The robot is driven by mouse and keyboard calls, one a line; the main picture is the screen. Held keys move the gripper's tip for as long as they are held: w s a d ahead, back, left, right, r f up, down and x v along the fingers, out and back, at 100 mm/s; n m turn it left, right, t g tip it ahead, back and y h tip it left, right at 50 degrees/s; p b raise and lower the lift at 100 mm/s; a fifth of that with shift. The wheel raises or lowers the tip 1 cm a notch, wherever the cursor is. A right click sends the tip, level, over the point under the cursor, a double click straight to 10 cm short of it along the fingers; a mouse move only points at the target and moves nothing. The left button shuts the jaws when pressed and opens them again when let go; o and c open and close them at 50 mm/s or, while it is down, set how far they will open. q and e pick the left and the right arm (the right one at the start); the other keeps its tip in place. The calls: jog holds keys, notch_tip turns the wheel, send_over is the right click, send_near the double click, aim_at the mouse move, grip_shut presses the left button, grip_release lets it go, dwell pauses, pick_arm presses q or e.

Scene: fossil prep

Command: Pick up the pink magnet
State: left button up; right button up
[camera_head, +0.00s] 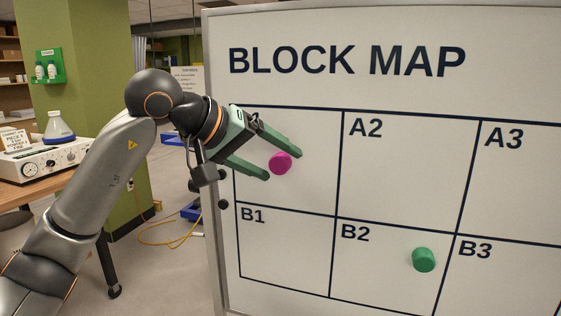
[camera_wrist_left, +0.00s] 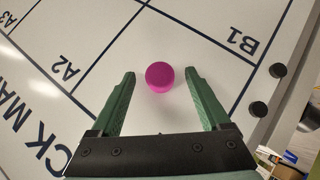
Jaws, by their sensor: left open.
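The pink magnet (camera_head: 280,163) is a short round disc stuck on the white board, in the top left cell of its grid, left of A2. My left gripper (camera_head: 284,166) reaches in from the left with its green fingers open. In the head view the magnet appears between the two fingertips. In the left wrist view the pink magnet (camera_wrist_left: 160,76) lies between and slightly beyond the tips of the open left gripper (camera_wrist_left: 160,72). I see no finger clearly touching it. My right gripper is not in view.
The BLOCK MAP board (camera_head: 400,25) fills the right side. A green magnet (camera_head: 423,260) sits in cell B2. Dark round knobs (camera_wrist_left: 258,109) show by the board's edge. At left stand a bench with a flask (camera_head: 58,128) on a white device and a green pillar (camera_head: 90,90).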

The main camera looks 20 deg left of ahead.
pick_arm(q)
jog(key=shift+w+f, duration=0.1)
grip_shut()
dwell(0.6)
